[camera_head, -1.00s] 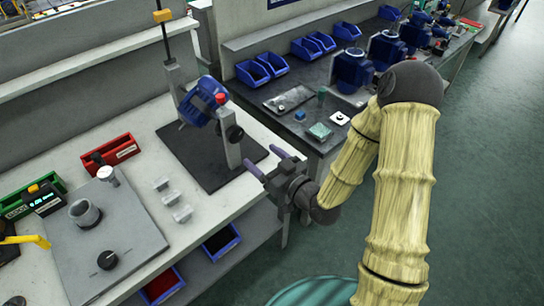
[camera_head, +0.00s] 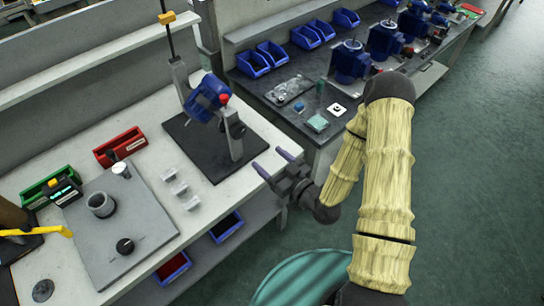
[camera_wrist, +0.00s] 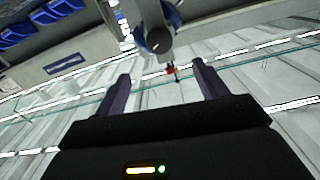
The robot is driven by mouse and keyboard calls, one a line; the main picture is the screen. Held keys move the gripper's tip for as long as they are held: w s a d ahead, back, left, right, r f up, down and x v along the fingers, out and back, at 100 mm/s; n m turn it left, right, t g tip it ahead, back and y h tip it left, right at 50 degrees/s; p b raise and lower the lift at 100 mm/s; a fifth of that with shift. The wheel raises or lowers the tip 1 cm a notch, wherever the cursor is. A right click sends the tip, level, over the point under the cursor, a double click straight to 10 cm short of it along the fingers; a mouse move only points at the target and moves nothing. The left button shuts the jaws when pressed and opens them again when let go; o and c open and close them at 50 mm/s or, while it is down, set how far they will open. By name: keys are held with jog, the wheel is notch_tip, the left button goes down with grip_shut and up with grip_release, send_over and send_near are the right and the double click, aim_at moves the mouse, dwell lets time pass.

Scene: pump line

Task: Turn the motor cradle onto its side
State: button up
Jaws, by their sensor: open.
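The motor cradle holds a blue motor body (camera_head: 207,97) between two grey uprights (camera_head: 234,137) on a black base plate (camera_head: 203,160). A red knob (camera_head: 224,98) sits on the motor's end and a black knob on the near upright. My gripper (camera_head: 270,159) is open and empty, apart from the cradle, just right of the base plate near the bench's edge. In the wrist view, the cradle's blue part (camera_wrist: 155,38) and grey upright show at the top centre, beyond my two spread fingers (camera_wrist: 160,74).
Several small grey blocks (camera_head: 180,188) stand left of the base plate. A grey plate (camera_head: 143,246) with a cup lies further left, near red (camera_head: 120,148) and green bins. A dark bench (camera_head: 290,97) with blue bins and motors is at the back right.

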jog(key=shift+w+f+g, duration=0.15)
jog(key=shift+g, duration=0.15)
jog(key=c, duration=0.9)
jog(key=shift+w+f+n+g+h, duration=0.2)
jog(key=shift+n+g+h, duration=0.1)
jog(key=shift+n+g, duration=0.2)
jog(key=c, duration=0.4)
jog(key=shift+w+d+f+g+h, duration=0.1)
jog(key=shift+w+d+g+h, duration=0.15)
jog(key=shift+d+g+h, duration=0.15)
grip_shut()
jog(key=d+r+m+g+h, duration=0.2)
jog(key=d+r+g+h, duration=0.15)
jog(key=d+h, duration=0.55)
jog(key=s+d+r+m+g+h, duration=0.1)
jog(key=s+d+r+m+g, duration=0.1)
jog(key=s, duration=0.4)
jog(key=s+d+r+m+g, duration=0.2)
jog(key=s+d+r+m, duration=0.2)
jog(key=s+r, duration=0.1)
jog(key=shift+s+d+r+m+g+h, duration=0.2)
jog(key=shift+s+r+m+g+h, duration=0.2)
jog(key=shift+s, duration=0.45)
